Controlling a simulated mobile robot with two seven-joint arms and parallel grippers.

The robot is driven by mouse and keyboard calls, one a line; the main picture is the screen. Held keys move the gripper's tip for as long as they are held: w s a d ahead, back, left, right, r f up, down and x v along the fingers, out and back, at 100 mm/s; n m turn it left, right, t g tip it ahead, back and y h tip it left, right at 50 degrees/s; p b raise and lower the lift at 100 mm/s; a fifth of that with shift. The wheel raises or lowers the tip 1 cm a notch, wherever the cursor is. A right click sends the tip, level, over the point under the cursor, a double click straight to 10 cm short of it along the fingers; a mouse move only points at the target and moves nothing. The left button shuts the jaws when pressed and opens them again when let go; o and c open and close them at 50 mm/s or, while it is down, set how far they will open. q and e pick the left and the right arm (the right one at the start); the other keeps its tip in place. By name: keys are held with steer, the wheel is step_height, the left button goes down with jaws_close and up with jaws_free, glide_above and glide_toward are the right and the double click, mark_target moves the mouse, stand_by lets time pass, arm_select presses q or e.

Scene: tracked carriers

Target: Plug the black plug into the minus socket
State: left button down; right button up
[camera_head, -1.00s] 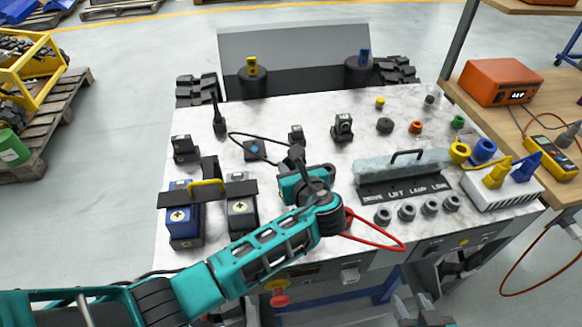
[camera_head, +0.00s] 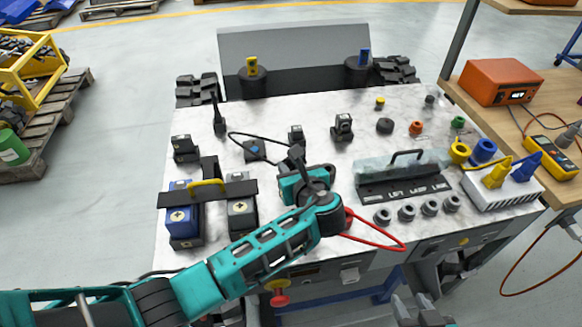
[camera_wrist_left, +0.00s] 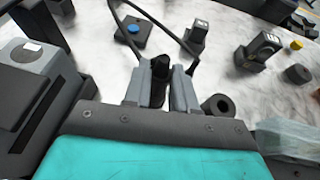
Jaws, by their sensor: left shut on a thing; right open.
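My left gripper (camera_head: 297,172) is over the middle of the marble-patterned top. In the left wrist view its fingers (camera_wrist_left: 162,76) are shut on a black plug (camera_wrist_left: 158,80), which is mostly hidden between them. A black cable (camera_head: 262,137) loops up from there. A dark round socket-like ring (camera_wrist_left: 217,106) lies just right of the fingers in the wrist view; its marking is not readable, so I cannot tell whether it is the minus socket. My right gripper (camera_head: 424,318) shows only partly at the bottom edge, open and away from the top.
A blue-buttoned box (camera_head: 255,150) and small labelled blocks (camera_head: 342,127) stand beyond the gripper. Two battery blocks under a black strap (camera_head: 228,191) stand left. A labelled panel (camera_head: 405,188) with a handle is on the right. A red cable (camera_head: 378,238) hangs at the front edge.

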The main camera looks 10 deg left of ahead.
arm_select(q)
steer(key=shift+s+a+f, duration=0.1)
steer(key=shift+s+f, duration=0.35)
steer(key=shift+f, duration=0.4)
steer(key=c, duration=1.4)
jaws_free()
steer(key=shift+c, duration=0.2)
jaws_close()
steer(key=shift+r, duration=0.1)
steer(key=shift+w+r, duration=0.15)
steer(key=shift+r, duration=0.45)
steer(key=shift+w+r, duration=0.15)
steer(key=shift+r, duration=0.45)
steer(key=shift+s+r, duration=0.2)
steer(key=shift+r, duration=0.8)
steer(key=shift+w+r, duration=0.1)
steer(key=shift+r, duration=0.8)
